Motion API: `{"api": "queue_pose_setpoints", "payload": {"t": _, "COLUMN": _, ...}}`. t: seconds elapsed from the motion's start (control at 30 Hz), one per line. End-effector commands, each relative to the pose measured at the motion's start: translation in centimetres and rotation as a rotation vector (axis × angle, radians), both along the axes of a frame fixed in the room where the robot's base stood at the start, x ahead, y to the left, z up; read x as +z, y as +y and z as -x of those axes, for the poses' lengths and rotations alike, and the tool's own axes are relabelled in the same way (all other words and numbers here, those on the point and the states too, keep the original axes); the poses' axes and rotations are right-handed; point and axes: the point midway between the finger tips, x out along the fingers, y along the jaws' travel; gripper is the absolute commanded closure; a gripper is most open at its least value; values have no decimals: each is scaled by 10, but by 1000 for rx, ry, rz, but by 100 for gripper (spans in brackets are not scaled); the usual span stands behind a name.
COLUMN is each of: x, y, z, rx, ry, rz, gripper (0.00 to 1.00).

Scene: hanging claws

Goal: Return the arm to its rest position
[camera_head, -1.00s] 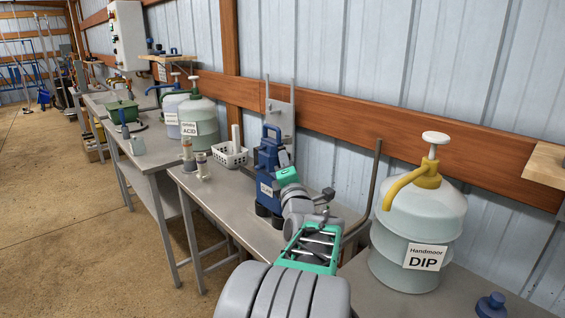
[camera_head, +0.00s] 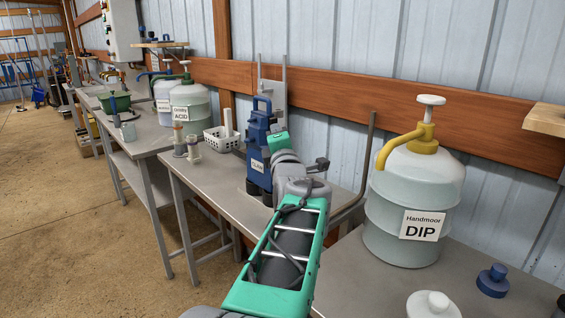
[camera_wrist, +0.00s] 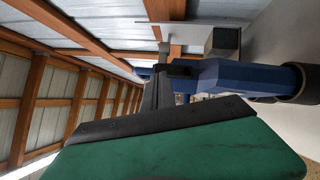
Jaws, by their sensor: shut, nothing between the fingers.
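My arm reaches up from the bottom of the head view, with a green forearm frame and grey wrist links. Its green end (camera_head: 278,142) is at the right side of a blue claw-holding unit (camera_head: 259,150), and I cannot tell whether they touch. The fingers are hard to make out in the head view. In the wrist view my gripper (camera_wrist: 162,55) shows as dark fingers beyond a green housing, shut with nothing held. The blue unit is just beyond it there (camera_wrist: 235,76).
A large Handmoor DIP jug (camera_head: 413,195) stands right of my arm. A blue-capped item (camera_head: 493,280) and a white-capped one (camera_head: 433,305) are nearer. A bent metal bar (camera_head: 368,150) rises behind the arm. A white basket (camera_head: 220,140) and acid jug (camera_head: 190,107) stand left. Open floor (camera_head: 70,215) lies left.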

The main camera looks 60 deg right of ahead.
Motion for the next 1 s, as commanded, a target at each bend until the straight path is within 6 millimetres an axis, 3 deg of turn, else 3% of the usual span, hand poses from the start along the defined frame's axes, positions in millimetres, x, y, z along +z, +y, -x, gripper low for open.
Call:
{"api": "queue_pose_setpoints", "payload": {"t": 0.03, "x": -14, "y": 9, "z": 5, "rx": -1, "ry": -1, "rz": 6, "gripper": 100}}
{"api": "queue_pose_setpoints", "payload": {"t": 0.1, "x": -8, "y": 23, "z": 20, "rx": -6, "ry": -1, "rz": 5, "gripper": 100}}
{"api": "queue_pose_setpoints", "payload": {"t": 0.33, "x": -19, "y": 69, "z": 52, "rx": 3, "ry": 0, "rz": 3, "gripper": 100}}
{"api": "queue_pose_setpoints", "payload": {"t": 0.5, "x": -22, "y": 84, "z": 64, "rx": 6, "ry": 0, "rz": 2, "gripper": 100}}
{"api": "queue_pose_setpoints", "payload": {"t": 0.63, "x": -22, "y": 88, "z": 60, "rx": 22, "ry": -8, "rz": -17, "gripper": 100}}
{"api": "queue_pose_setpoints", "payload": {"t": 0.73, "x": -22, "y": 101, "z": 26, "rx": 112, "ry": -55, "rz": -132, "gripper": 100}}
{"api": "queue_pose_setpoints", "payload": {"t": 0.83, "x": -32, "y": 139, "z": -37, "rx": 263, "ry": -123, "rz": -390, "gripper": 100}}
{"api": "queue_pose_setpoints", "payload": {"t": 0.9, "x": -47, "y": 182, "z": -81, "rx": 353, "ry": -141, "rz": -631, "gripper": 100}}
{"api": "queue_pose_setpoints", "payload": {"t": 0.97, "x": -63, "y": 225, "z": -109, "rx": 393, "ry": -132, "rz": -845, "gripper": 100}}
{"api": "queue_pose_setpoints", "payload": {"t": 1.0, "x": -74, "y": 256, "z": -123, "rx": 401, "ry": -116, "rz": -987, "gripper": 100}}
